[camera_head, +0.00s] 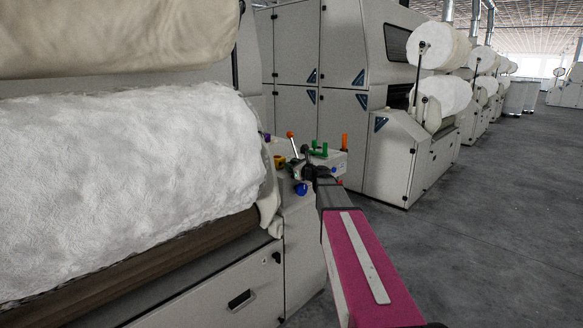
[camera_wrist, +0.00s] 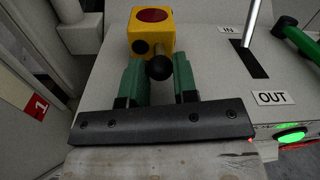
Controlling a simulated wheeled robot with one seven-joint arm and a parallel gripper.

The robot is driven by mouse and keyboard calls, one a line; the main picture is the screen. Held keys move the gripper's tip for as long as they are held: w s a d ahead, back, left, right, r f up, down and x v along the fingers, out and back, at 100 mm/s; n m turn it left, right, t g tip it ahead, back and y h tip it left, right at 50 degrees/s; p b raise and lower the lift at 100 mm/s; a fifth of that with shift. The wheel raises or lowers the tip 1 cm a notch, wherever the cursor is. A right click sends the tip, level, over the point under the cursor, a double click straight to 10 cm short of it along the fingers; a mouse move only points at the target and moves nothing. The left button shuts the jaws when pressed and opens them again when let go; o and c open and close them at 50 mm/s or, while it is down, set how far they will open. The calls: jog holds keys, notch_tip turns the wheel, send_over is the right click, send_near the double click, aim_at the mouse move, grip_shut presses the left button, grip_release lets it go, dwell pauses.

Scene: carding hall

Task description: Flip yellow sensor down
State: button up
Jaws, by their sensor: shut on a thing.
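The yellow sensor (camera_wrist: 161,22) is a small yellow block with a dark red round face on its upper side, at the top centre of the wrist view. A black ball knob (camera_wrist: 158,68) sticks out from its near side. My gripper (camera_wrist: 156,62) has its green fingers on both sides of this knob and is shut on it; the exact contact is partly hidden. In the head view the yellow sensor (camera_head: 279,161) shows small on the machine's end panel, just left of my gripper (camera_head: 303,165).
A metal lever (camera_wrist: 251,20) stands in a slot marked IN and OUT, right of the sensor. A green handle (camera_wrist: 302,45) and a lit green button (camera_wrist: 291,137) lie further right. A white fibre roll (camera_head: 130,185) fills the left. Grey floor (camera_head: 480,240) is open at right.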

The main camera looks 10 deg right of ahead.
aim_at(283, 175)
jog(key=n, duration=0.2)
jog(key=a+r+n, duration=0.1)
jog(key=n, duration=0.1)
jog(key=s+n, duration=0.1)
jog(key=shift+a+r+n, duration=0.15)
jog(key=shift+a+n, duration=0.05)
jog(key=shift+n, duration=0.2)
jog(key=n, duration=0.2)
jog(key=s+a+n, duration=0.1)
jog(key=n, duration=0.1)
jog(key=shift+a+r+n+y, duration=0.15)
jog(key=shift+n+y, duration=0.15)
jog(key=n, duration=0.1)
jog(key=a+n, duration=0.1)
jog(key=n, duration=0.1)
jog(key=shift+s, duration=0.35)
jog(key=shift+s+a+f+n, duration=0.15)
jog(key=shift+n, duration=0.65)
jog(key=shift+s+a+f+n, duration=0.1)
jog(key=shift+a+n, duration=0.05)
jog(key=shift+n, duration=0.65)
jog(key=o, duration=0.7)
jog(key=shift+c, duration=0.2)
